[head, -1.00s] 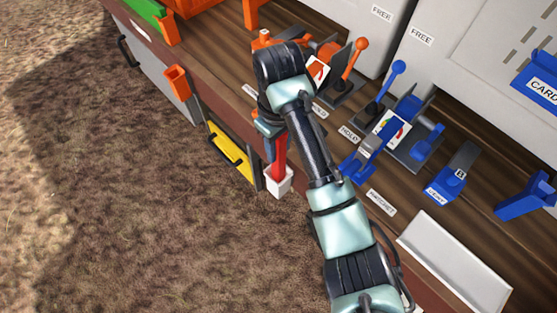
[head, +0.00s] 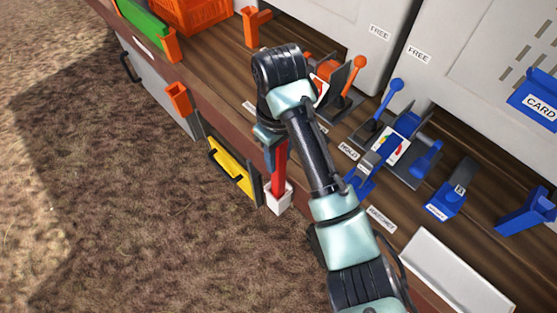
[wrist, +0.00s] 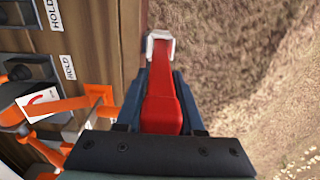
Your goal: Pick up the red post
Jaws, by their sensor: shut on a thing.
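The red post (head: 280,168) stands upright with its lower end at a white holder (head: 279,196) on the bench's front edge. The post (wrist: 162,95) also shows in the wrist view, running away from my gripper toward the white holder (wrist: 160,42). My gripper (head: 270,140) is at the upper part of the post, shut on it, with a finger on each side in the wrist view. My arm hides part of the bench. Whether the post's lower end is still inside the holder I cannot tell.
A yellow panel with a black handle (head: 232,170) and an orange holder (head: 178,98) are on the bench front to the left. Orange and blue levers (head: 391,98) stand on the bench at right. A white tray (head: 459,275) lies lower right. The ground at left is clear.

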